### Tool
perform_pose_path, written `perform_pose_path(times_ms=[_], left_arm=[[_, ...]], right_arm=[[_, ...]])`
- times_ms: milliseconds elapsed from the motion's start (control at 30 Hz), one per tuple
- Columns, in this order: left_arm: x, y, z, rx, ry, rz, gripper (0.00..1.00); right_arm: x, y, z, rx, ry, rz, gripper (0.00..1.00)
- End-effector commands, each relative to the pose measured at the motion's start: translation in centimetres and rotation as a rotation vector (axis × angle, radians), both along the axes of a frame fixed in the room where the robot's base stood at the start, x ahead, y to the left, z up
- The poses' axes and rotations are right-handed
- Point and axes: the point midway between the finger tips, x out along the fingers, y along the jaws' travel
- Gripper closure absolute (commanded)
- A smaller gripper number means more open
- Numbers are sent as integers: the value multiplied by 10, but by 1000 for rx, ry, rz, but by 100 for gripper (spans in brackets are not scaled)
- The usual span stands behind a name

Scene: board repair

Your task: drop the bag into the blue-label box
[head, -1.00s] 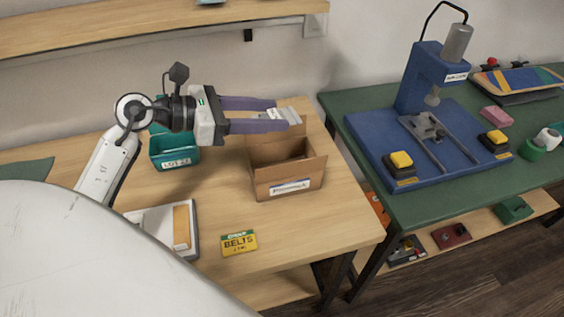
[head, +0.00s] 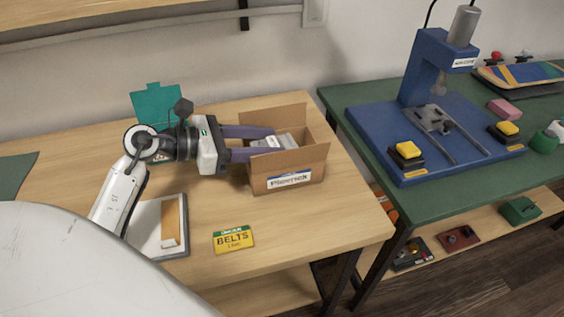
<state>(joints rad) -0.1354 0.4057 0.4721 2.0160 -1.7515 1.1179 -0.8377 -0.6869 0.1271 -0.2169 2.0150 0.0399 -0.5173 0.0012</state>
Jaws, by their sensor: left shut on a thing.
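The blue-label box (head: 290,181) is an open brown cardboard box with a blue-edged white label on its front. It stands on the wooden table, flaps raised. My left gripper (head: 272,142) comes in from the left, its purple fingers reaching over the box's left side. It is shut on the bag (head: 286,141), a small greyish-white packet, held at the box's opening. Part of the bag is hidden by the fingers and the box's near wall. I cannot tell whether the bag touches the box. My right gripper is not in view.
A teal bin (head: 158,104) stands behind my left arm, partly hidden. A yellow "BELTS" card (head: 233,239) and a white tray (head: 148,226) lie in front. A blue press (head: 432,128) stands on the green table at right. The wood right of the card is clear.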

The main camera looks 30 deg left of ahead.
Motion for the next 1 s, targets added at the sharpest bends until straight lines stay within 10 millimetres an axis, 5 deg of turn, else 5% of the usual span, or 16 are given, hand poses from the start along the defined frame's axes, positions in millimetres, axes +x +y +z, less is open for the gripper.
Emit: perform_pose_path(times_ms=[267,300,400,767,1000], left_arm=[[0,0,-2,0,-1,0,77],[0,0,-2,0,-1,0,50],[0,0,-2,0,-1,0,33],[-4,3,-1,1,-1,0,33],[-35,24,9,4,2,0,33]], right_arm=[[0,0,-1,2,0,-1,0],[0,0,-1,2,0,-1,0],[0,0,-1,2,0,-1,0],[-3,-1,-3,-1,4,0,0],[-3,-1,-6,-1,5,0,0]])
